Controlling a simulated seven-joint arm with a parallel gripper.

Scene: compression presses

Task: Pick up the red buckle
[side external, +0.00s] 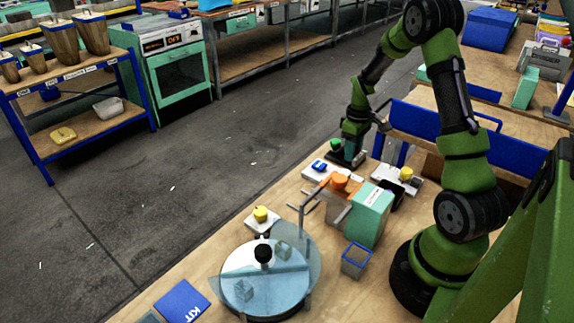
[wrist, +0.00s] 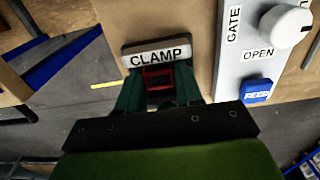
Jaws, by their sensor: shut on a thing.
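In the wrist view the red buckle (wrist: 158,76) is a small red frame between the two dark green fingers of my gripper (wrist: 158,88). The fingers are shut on it, and they partly hide it. The buckle is just below a white CLAMP label (wrist: 157,55). I cannot tell whether it touches the surface beneath. In the side view my gripper (side external: 346,160) points down low over the far edge of the wooden table, and the buckle cannot be made out there.
A white GATE panel (wrist: 236,75) with a knob and blue button (wrist: 257,91) stands right of the gripper in the wrist view. In the side view, a teal box (side external: 370,215), a blue-rimmed bin (side external: 356,259), a round glass-covered station (side external: 265,275) and a KIT plate (side external: 182,302) stand nearer.

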